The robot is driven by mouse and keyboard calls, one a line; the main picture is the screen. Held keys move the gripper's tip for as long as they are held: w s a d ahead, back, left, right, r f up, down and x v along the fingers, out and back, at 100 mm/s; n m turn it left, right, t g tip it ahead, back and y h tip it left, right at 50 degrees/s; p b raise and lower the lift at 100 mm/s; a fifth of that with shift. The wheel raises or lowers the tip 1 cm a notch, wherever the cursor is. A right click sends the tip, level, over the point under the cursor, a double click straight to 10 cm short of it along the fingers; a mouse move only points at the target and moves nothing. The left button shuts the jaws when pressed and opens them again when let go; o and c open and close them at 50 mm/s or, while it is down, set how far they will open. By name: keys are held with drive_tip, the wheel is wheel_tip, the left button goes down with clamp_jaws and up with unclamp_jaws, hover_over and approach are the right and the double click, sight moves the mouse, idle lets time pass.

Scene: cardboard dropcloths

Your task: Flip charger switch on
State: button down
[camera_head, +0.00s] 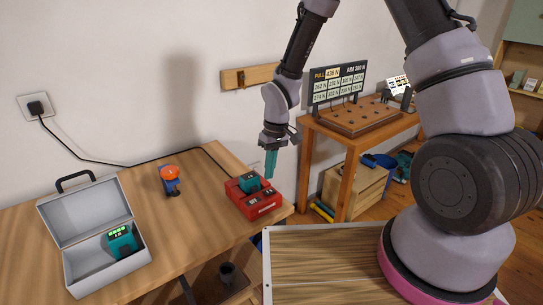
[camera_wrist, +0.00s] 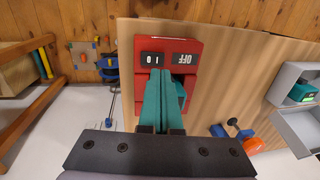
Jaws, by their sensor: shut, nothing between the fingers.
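The red charger (camera_head: 262,206) sits near the right end of the wooden table; it also shows in the wrist view (camera_wrist: 192,45). A teal battery (camera_head: 250,183) sits in it. In the wrist view a black rocker switch (camera_wrist: 152,58) marked I and O lies on the charger's face, beside a dark panel reading OFF (camera_wrist: 185,59). My gripper (camera_head: 270,176) is shut and empty, its teal fingers pointing down above the charger. In the wrist view its fingertips (camera_wrist: 158,72) appear just by the switch's near edge. I cannot tell whether they touch it. The fingers partly hide the battery.
An open grey case (camera_head: 110,275) holding a second teal battery with green lights (camera_head: 121,242) stands at the left. An orange and blue tool (camera_head: 170,181) stands mid-table. A black cable runs from the wall socket (camera_head: 35,107) along the back. The table between is clear.

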sight(267, 193)
drive_tip(key=f, duration=0.5)
drive_tip(key=shift+s+a, duration=0.2)
drive_tip(key=shift+a, duration=0.15)
drive_tip(key=shift+s+a+f, duration=0.1)
drive_tip(key=shift+s+f, duration=0.05)
drive_tip(key=shift+f, duration=0.1)
drive_tip(key=shift+w+d+r, duration=0.15)
drive_tip(key=shift+w+d, duration=0.35)
drive_tip(key=shift+d, duration=0.2)
drive_tip(key=shift+r, duration=0.1)
